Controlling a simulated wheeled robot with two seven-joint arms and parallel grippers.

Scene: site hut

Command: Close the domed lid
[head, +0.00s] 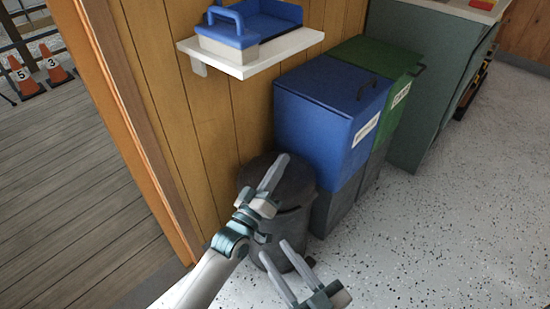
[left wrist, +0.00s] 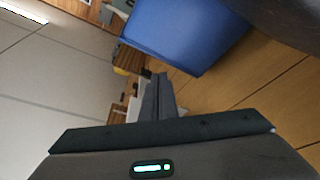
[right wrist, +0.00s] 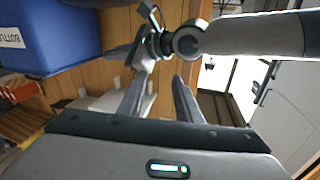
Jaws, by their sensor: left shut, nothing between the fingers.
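The dark grey round bin (head: 306,184) stands against the wood wall in the head view, with its rounded dark top partly hidden behind my left gripper. I cannot tell how far its domed lid is open. My left gripper (head: 278,165) is shut and empty, in front of the bin's top; whether it touches is unclear. Its closed fingers also show in the left wrist view (left wrist: 160,85). My right gripper (head: 275,250) is open and empty, lower, in front of the bin's base. Its spread fingers show in the right wrist view (right wrist: 160,85), with my left arm beyond.
A blue lidded box (head: 320,105) and a green lidded box (head: 375,58) stand right of the bin. A white shelf (head: 255,62) with a blue and white carrier (head: 245,28) is above. A doorway frame (head: 135,120) is at left. Speckled floor (head: 450,220) is clear at right.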

